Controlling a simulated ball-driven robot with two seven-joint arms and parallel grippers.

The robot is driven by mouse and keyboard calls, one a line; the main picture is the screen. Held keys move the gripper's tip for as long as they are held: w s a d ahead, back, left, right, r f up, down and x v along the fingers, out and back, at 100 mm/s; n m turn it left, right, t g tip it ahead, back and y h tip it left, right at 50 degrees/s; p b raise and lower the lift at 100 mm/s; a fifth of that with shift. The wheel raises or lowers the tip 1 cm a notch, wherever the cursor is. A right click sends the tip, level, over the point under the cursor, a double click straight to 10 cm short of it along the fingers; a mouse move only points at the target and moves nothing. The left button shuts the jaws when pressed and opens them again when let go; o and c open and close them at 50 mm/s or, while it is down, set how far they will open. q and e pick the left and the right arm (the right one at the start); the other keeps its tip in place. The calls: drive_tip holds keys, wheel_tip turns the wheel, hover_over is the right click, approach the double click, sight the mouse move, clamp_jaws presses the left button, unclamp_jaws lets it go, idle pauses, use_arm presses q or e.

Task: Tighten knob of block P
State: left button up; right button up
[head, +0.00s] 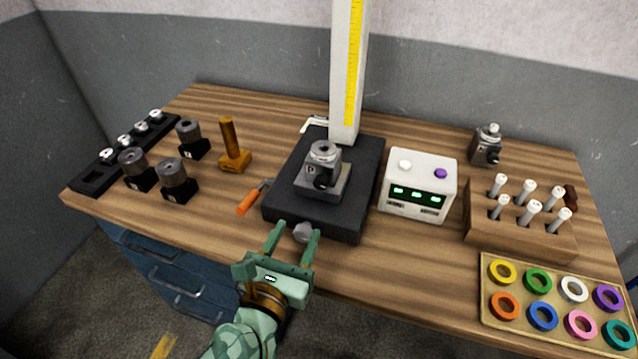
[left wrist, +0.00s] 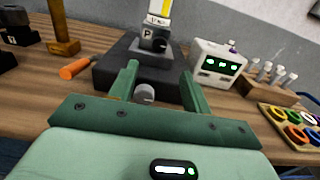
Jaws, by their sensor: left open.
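Block P (head: 313,179) is a grey block standing on the dark base plate (head: 287,206) in the middle of the bench. It carries a round grey top with a hole and a dark knob (head: 323,181) on its front. In the left wrist view, block P (left wrist: 148,33) shows its letter, with the dark knob (left wrist: 160,45) beside it. A grey round knob (head: 303,232) sits at the base plate's front edge. My left gripper (head: 296,229) is open, its fingers on either side of this grey knob; I cannot tell whether they touch it. My right gripper is out of view.
A tall white column (head: 345,100) with a yellow scale stands behind block P. An orange-handled tool (head: 250,201) lies left of the plate. A white display box (head: 418,187) and a wooden pin rack (head: 515,237) stand to the right. Several dark blocks stand left.

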sight(320, 185)
use_arm(q)
drive_tip(key=b+x, duration=0.1)
drive_tip(key=x, duration=1.2)
drive_tip(key=c, duration=1)
